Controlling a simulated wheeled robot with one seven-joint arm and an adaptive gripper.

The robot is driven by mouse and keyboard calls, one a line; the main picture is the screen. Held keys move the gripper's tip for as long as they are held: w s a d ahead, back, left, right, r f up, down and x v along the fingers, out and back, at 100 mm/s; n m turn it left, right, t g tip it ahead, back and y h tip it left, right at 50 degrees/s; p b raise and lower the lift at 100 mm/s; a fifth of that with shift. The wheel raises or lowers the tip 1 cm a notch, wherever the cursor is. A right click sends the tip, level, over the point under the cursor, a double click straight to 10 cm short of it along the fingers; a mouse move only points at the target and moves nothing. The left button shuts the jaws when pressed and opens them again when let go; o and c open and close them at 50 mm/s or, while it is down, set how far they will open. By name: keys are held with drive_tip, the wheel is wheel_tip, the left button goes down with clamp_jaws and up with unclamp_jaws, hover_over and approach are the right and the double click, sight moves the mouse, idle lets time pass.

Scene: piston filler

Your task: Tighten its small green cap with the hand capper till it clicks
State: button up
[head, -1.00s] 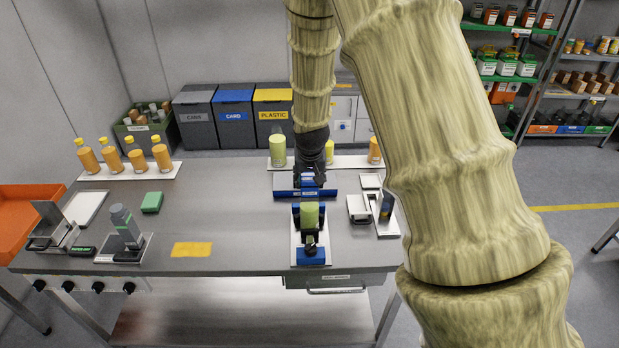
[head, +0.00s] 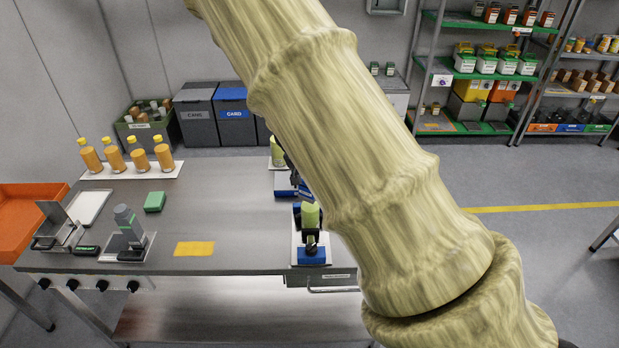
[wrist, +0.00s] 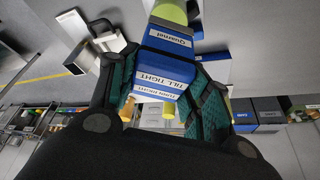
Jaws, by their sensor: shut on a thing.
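My gripper (wrist: 163,92) shows in the wrist view, its teal pads on both sides of a blue tool (wrist: 166,66) with white labels reading "TURN RIGHT" and "TILL TIGHT". It is shut on this tool, which seems to be the hand capper. A light green round thing (wrist: 171,12) shows past the tool in the wrist view.
Orange bottles (head: 137,154) stand on a white strip at the back left. A grey device (head: 127,224), a green block (head: 155,202) and a yellow mat (head: 194,248) lie on the left table half. Another green bottle (head: 277,150) stands behind. The table's middle is clear.

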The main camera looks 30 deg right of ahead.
drive_tip(key=shift+d+r, duration=0.1)
drive_tip(key=shift+r, duration=0.3)
drive_tip(key=shift+r+p, duration=0.55)
drive_tip(key=shift+r, duration=0.05)
drive_tip(key=shift+r+p, duration=0.35)
drive_tip(key=shift+r, duration=1.65)
